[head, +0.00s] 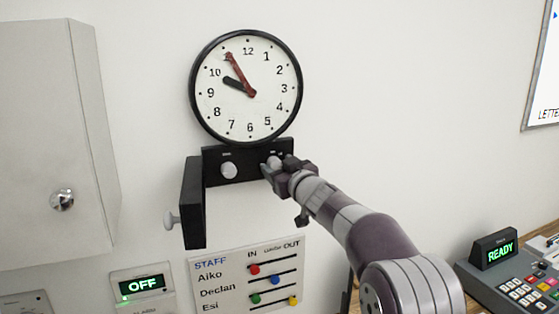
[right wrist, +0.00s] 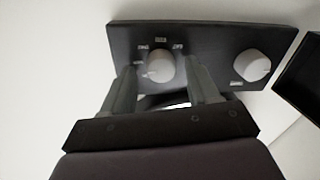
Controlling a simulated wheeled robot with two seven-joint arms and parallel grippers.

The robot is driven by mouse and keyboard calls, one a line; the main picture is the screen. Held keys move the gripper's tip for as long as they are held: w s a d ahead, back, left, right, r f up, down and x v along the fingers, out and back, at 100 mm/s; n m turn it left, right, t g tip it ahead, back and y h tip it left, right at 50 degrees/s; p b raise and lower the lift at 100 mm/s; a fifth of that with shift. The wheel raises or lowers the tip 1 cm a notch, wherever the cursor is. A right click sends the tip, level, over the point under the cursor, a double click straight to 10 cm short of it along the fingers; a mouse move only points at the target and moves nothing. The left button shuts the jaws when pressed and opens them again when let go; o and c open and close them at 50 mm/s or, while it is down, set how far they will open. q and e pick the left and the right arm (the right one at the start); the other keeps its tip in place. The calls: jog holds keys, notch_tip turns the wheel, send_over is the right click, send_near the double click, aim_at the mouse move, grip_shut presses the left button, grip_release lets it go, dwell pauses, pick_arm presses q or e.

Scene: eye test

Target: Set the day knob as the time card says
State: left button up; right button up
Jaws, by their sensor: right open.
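A black panel (head: 210,158) under the wall clock (head: 224,105) carries two pale round knobs. One knob (head: 229,170) is at its left; the other knob (head: 274,162), at its right, is partly hidden by my right gripper (head: 272,168). In the right wrist view, this knob (right wrist: 160,67) has several small labels around it, too blurred to read. My open right gripper (right wrist: 160,85) has one finger on each side of it; contact is unclear. The other knob (right wrist: 250,66) shows there too. I see no time card. My left gripper is out of view.
The clock's black hand points near 10, its red hand near 11. A black flap (head: 195,205) with a pale knob sticks out left of the panel. Below are a staff board (head: 232,290) and an OFF display (head: 143,285). A grey cabinet (head: 55,120) stands left.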

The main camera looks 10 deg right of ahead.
jog(key=shift+a, duration=0.25)
jog(key=shift+d, duration=0.15)
jog(key=c, duration=1)
jog(key=shift+c, duration=0.2)
